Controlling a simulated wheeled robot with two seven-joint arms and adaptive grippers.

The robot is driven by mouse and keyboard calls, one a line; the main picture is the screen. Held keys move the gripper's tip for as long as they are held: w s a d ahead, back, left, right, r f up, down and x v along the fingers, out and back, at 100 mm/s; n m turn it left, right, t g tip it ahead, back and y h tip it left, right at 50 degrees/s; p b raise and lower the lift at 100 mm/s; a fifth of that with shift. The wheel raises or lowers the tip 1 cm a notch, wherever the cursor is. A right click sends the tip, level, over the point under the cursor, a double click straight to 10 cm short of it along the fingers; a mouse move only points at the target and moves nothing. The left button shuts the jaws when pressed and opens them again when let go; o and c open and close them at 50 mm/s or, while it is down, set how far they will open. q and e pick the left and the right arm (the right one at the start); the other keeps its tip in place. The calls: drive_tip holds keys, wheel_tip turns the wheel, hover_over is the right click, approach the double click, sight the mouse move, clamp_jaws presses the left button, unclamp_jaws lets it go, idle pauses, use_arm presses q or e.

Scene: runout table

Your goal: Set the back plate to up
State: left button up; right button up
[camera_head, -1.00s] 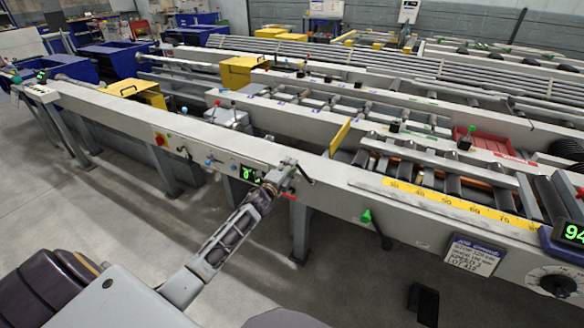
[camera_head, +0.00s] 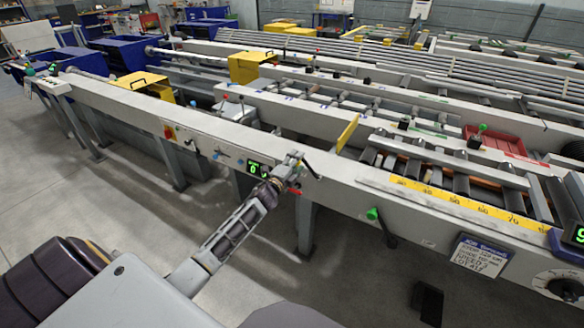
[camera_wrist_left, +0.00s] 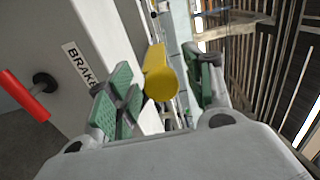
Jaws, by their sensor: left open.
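A yellow plate (camera_head: 347,133) stands tilted on the table behind the near rail; I cannot tell for sure that it is the back plate. My left gripper (camera_head: 292,163) is at the near rail's front face, right of a green-lit display (camera_head: 258,169). In the left wrist view, the gripper (camera_wrist_left: 160,88) is open, with green-padded fingers on either side of a yellow rounded grip (camera_wrist_left: 160,80). I cannot tell whether they touch it. A red handle (camera_wrist_left: 24,95) beside a BRAKE label (camera_wrist_left: 80,66) is left of the fingers. My right gripper is out of view.
The long near rail (camera_head: 220,130) runs across the picture. A green-knobbed lever (camera_head: 373,215), a paper sign (camera_head: 478,255) and a dial (camera_head: 566,288) are along its front to the right. A yellow scale (camera_head: 460,199) lies on top.

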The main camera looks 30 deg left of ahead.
use_arm(q)
drive_tip(key=s, duration=1.2)
idle(0.7)
drive_tip(key=shift+n, duration=0.3)
idle(0.5)
